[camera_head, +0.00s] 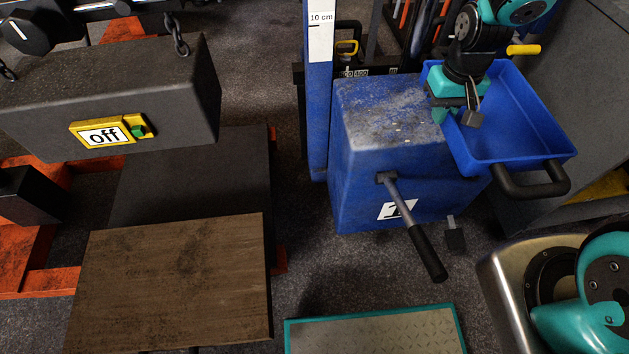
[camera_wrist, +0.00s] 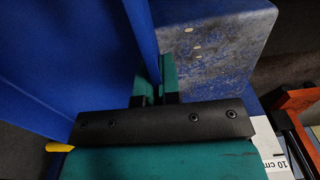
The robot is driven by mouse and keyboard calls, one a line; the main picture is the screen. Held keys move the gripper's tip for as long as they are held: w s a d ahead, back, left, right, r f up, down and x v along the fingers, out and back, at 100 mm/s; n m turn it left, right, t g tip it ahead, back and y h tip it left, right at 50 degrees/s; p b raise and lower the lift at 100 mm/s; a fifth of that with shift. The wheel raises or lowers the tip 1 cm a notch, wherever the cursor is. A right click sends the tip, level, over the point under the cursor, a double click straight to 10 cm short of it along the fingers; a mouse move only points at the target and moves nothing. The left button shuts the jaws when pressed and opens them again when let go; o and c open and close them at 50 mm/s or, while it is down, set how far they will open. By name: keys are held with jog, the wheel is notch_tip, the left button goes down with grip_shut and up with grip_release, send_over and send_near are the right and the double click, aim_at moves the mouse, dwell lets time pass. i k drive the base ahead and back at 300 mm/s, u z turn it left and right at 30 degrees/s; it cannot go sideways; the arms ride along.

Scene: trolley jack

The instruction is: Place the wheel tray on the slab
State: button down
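The blue wheel tray (camera_head: 515,152) has raised walls and a black handle (camera_head: 530,185) at its near side. It appears raised beside the worn blue block, at the right. My gripper (camera_head: 458,112) is at the tray's left wall, with its fingers closed on that wall. In the wrist view, the tray (camera_wrist: 65,55) runs between the fingertips (camera_wrist: 154,85), and the tray's floor is only partly visible. A flat dark slab (camera_head: 200,175) lies at the left; the hanging grey block hides part of it. I cannot tell for certain that this is the task's slab.
The blue block (camera_head: 385,110) carries a lever (camera_head: 415,230) and stands by a blue post (camera_head: 319,110). A chained grey block (camera_head: 115,100) marked "off" hangs above the slab. A brown board (camera_head: 175,280) lies in front. A framed metal plate (camera_head: 380,332) is at the bottom.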

aim_at(166, 290)
jog(key=k, duration=0.4)
jog(key=z, duration=2.1)
jog(key=k, duration=1.3)
jog(key=u, duration=3.35)
